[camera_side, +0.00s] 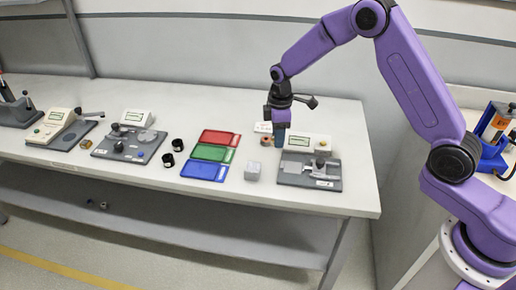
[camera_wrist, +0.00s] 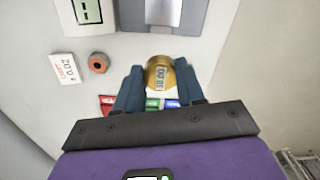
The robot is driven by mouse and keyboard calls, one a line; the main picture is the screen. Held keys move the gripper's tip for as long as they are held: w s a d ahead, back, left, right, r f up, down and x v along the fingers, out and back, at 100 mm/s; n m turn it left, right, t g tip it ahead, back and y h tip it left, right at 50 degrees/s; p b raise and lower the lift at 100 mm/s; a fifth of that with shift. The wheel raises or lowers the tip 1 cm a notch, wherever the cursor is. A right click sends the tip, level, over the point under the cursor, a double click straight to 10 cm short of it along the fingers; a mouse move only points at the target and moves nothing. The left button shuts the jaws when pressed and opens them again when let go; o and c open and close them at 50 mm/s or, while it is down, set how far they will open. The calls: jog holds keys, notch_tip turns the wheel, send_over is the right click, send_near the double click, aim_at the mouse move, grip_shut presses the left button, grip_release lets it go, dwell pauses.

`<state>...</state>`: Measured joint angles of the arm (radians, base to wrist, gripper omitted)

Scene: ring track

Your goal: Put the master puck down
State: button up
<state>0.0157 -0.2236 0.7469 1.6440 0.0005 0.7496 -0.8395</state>
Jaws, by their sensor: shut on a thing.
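The master puck (camera_wrist: 157,70) is a gold disc with a printed label that seems to read 10.00. It shows in the wrist view between the blue fingertips of my gripper (camera_wrist: 160,78), which is shut on it. In the side view my gripper (camera_side: 281,136) points down at the right part of the bench, just left of a white gauge box with a display (camera_side: 306,143). The puck is not clear there, and I cannot tell whether it touches the bench.
Beside my gripper are a ring with an orange face (camera_wrist: 98,62) and a LIMIT 0.02 card (camera_wrist: 65,68). Red (camera_side: 221,137), green (camera_side: 213,153) and blue (camera_side: 204,171) trays lie to the left, with a pale grey block (camera_side: 252,171) and two black rings (camera_side: 178,145) near them.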

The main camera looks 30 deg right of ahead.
send_over(260, 157)
notch_tip(260, 157, down, 7)
jog(key=shift+d+r, duration=0.1)
jog(key=shift+f, duration=1.7)
jog(key=shift+f, duration=0.15)
jog(key=o, duration=1.2)
jog(key=shift+c, duration=0.2)
notch_tip(260, 157, up, 12)
jog(key=shift+r, duration=0.2)
